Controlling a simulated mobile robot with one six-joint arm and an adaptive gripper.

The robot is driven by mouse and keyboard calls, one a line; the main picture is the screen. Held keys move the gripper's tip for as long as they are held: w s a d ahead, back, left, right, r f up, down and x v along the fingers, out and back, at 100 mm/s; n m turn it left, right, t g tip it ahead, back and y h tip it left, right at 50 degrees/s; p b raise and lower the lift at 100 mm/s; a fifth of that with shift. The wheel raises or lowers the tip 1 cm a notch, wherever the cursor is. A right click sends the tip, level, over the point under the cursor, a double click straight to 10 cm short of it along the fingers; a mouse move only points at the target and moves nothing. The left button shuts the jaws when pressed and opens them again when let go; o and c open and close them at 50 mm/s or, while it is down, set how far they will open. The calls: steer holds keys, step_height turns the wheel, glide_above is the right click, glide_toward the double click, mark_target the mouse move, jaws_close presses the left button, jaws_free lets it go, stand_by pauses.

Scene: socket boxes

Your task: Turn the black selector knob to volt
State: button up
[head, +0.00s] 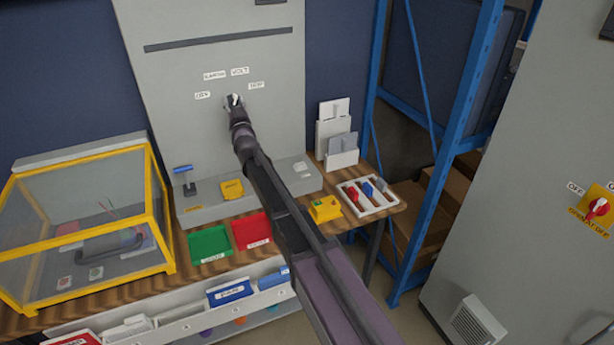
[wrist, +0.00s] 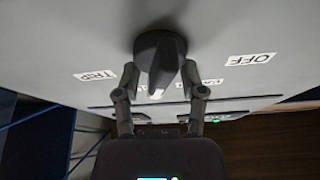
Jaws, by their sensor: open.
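The black selector knob (wrist: 152,48) is on the grey panel face, with a raised grip and a small white mark at its lower end in the wrist view. In the head view the knob (head: 234,100) shows just beyond my gripper (head: 237,110). My gripper (wrist: 160,78) is open, with one finger on each side of the knob's grip. I cannot tell whether the fingers touch it. The VOLT label (head: 240,71) is above the knob, slightly right. In the wrist view the middle labels are partly hidden, so the exact setting is unclear.
The OFF label (head: 202,95) is left of the knob and another label (head: 256,85) is right. Below are a wooden bench with a yellow-framed clear box (head: 85,225), a green tray (head: 209,245), a red tray (head: 251,231) and a blue-handled lever (head: 184,178).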

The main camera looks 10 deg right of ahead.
steer(key=shift+a+n+g+y, duration=0.1)
steer(key=shift+n+g+y, duration=0.15)
steer(key=shift+n+y, duration=0.9)
steer(key=shift+a+n+g+y, duration=0.1)
steer(key=shift+n+g+y, duration=0.2)
steer(key=shift+n, duration=1.6)
steer(key=shift+n+g+y, duration=0.25)
steer(key=shift+n+y, duration=0.5)
steer(key=shift+n, duration=0.8)
steer(key=b+v, duration=0.5)
steer(key=v, duration=0.9)
steer(key=s+d+f+m+g+h+p, duration=0.1)
steer(key=s+d+f+m+g+h, duration=0.2)
steer(key=d, duration=0.5)
steer(key=s+d+f+m+g+h+p, duration=0.2)
steer(key=s+d+f+m+g+h, duration=0.1)
steer(key=d+f, duration=0.5)
steer(key=shift+f+m+g+h, duration=0.9)
steer(key=shift+f+g+h, duration=0.25)
steer(key=shift+h, duration=0.75)
steer(key=shift+r, duration=0.1)
